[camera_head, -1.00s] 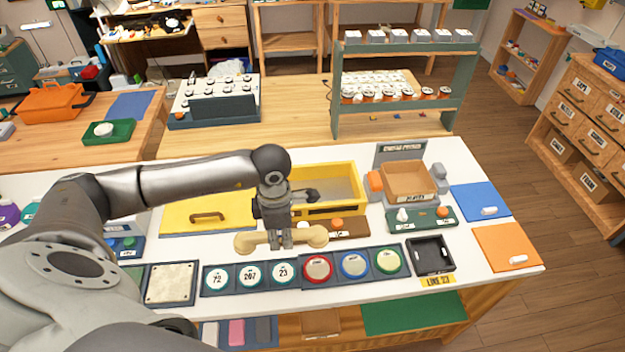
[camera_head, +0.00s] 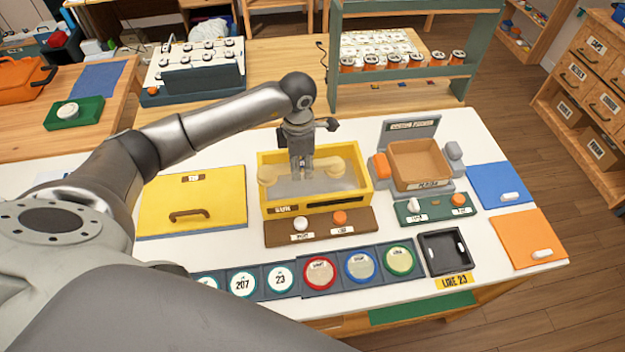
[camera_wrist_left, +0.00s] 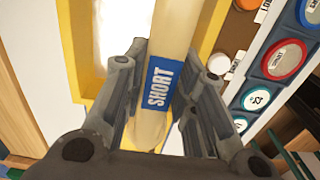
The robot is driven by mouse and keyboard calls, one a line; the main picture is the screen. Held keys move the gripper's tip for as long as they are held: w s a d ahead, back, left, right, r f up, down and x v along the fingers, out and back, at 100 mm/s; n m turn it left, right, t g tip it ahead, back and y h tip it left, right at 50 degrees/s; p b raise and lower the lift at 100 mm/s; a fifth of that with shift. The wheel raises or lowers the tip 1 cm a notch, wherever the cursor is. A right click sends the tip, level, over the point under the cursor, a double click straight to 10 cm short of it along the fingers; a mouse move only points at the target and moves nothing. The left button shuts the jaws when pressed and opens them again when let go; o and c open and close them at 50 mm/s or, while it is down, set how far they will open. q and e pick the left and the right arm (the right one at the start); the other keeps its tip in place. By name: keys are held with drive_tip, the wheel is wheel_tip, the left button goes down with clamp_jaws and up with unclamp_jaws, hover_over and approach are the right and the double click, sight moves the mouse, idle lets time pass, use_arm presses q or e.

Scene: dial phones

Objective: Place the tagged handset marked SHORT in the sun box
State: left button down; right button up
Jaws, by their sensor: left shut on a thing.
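The cream handset (camera_head: 326,172) is in my left gripper (camera_head: 302,168), over the open yellow sun box (camera_head: 284,206) in the head view. In the left wrist view my left gripper (camera_wrist_left: 152,112) is shut around the middle of the handset (camera_wrist_left: 172,30), on a blue tag (camera_wrist_left: 160,88) that reads SHORT. The handset lies crosswise within the box's outline, with the grey floor below it; I cannot tell whether it touches the floor. The box's yellow lid (camera_head: 195,195) lies flat to its left. My right gripper is not in view.
A brown panel (camera_head: 318,228) with a white and an orange knob stands before the box. A row of round labelled discs (camera_head: 320,272) and a black tray (camera_head: 445,252) lie nearer. A wooden tray on a grey scale (camera_head: 420,165) stands to the right.

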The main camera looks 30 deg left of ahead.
use_arm(q)
drive_tip(key=b, duration=0.3)
hover_over(313, 183)
drive_tip(key=s, duration=0.2)
drive_tip(key=f, duration=0.4)
drive_tip(key=shift+w+a+f, duration=0.15)
drive_tip(key=shift+w, duration=0.1)
drive_tip(key=shift+w+f, duration=0.1)
drive_tip(key=shift+w, duration=0.05)
drive_tip(key=shift+w+f+b, duration=0.2)
drive_tip(key=shift+w+b, duration=0.05)
drive_tip(key=shift+b, duration=0.15)
drive_tip(key=f, duration=0.1)
drive_tip(key=f+b, duration=0.2)
drive_tip(key=shift+w+d+f, duration=0.2)
drive_tip(key=shift+w, duration=0.05)
drive_tip(key=shift+f, duration=0.2)
drive_tip(key=shift+w, duration=0.1)
drive_tip(key=shift+f+b, duration=0.1)
drive_tip(key=shift+b, duration=0.25)
drive_tip(key=c, duration=1.2)
unclamp_jaws()
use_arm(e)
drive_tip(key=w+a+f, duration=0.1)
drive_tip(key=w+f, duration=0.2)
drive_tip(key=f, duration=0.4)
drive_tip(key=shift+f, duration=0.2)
